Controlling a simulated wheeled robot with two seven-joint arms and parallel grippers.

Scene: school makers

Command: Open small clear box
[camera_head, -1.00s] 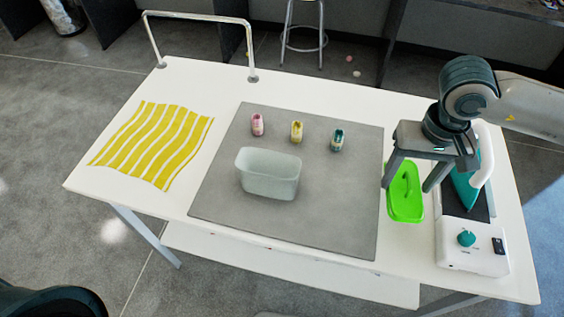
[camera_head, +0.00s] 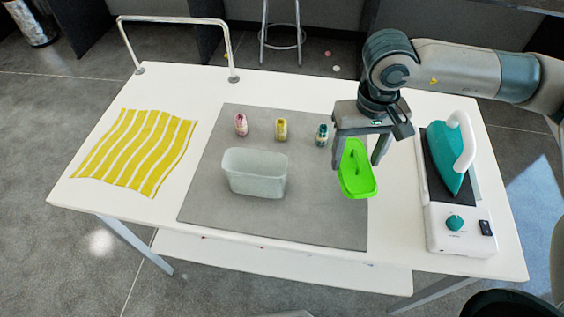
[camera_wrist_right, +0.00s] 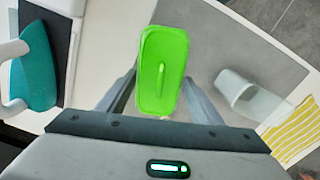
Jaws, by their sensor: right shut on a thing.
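The small clear box (camera_head: 255,174) stands open-topped on the grey mat, left of my right gripper. It also shows in the right wrist view (camera_wrist_right: 234,88). A bright green lid (camera_head: 357,170), with a raised handle in its middle, is between the fingers of my right gripper (camera_head: 358,160). The gripper is shut on the lid across its width and holds it over the right edge of the mat. The lid also shows between the fingers in the right wrist view (camera_wrist_right: 162,72). My left gripper is not in view.
Three small bottles, pink (camera_head: 241,125), yellow (camera_head: 281,129) and teal (camera_head: 322,134), stand behind the box on the grey mat (camera_head: 310,215). A yellow-striped cloth (camera_head: 135,152) lies at left. A teal iron (camera_head: 447,155) rests on a white base (camera_head: 455,232) at right. The mat's front is clear.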

